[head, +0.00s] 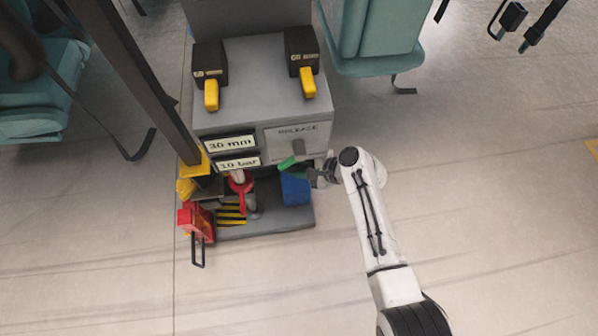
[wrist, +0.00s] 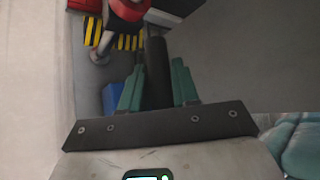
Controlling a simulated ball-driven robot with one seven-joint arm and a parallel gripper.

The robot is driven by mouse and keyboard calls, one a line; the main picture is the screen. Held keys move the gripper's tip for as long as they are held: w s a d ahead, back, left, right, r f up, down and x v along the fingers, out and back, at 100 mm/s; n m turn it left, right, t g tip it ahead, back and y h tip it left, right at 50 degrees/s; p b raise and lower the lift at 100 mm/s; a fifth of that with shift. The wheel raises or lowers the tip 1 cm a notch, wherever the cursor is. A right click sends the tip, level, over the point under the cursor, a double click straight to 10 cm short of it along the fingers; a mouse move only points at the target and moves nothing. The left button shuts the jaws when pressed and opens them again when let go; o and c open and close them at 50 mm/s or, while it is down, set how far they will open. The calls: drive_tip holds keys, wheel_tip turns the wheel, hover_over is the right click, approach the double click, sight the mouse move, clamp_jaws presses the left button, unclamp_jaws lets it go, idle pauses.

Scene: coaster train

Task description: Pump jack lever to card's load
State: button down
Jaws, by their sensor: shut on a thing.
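My gripper (head: 291,163) has green fingers and is in front of the grey cabinet, below its release panel. In the wrist view my gripper (wrist: 157,82) is shut on a dark round bar, which looks like the jack lever (wrist: 157,60); it runs away from me between the fingers. In the head view the lever is mostly hidden by my gripper. A red and grey jack part (head: 240,183) stands in the recess and also shows in the wrist view (wrist: 128,10). Two cards on the cabinet read "30 mm" (head: 229,142) and "10 bar" (head: 238,163).
A blue block or bin (head: 295,189) sits just below my gripper. A red item with a dark handle (head: 196,222) stands at the cabinet's left. The cabinet top has two yellow-handled black units (head: 211,75).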

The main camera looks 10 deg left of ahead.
drive_tip(key=shift+w+r, duration=0.1)
drive_tip(key=shift+w, duration=0.1)
drive_tip(key=c, duration=0.9)
unclamp_jaws()
drive_tip(key=shift+s, duration=0.1)
drive_tip(key=shift+c, duration=0.2)
drive_tip(key=shift+d, duration=0.1)
drive_tip(key=p+v, duration=0.4)
drive_tip(key=v, duration=0.6)
drive_tip(key=shift+d, duration=0.25)
drive_tip(key=shift+s+r, duration=0.1)
drive_tip(key=shift+s, duration=0.05)
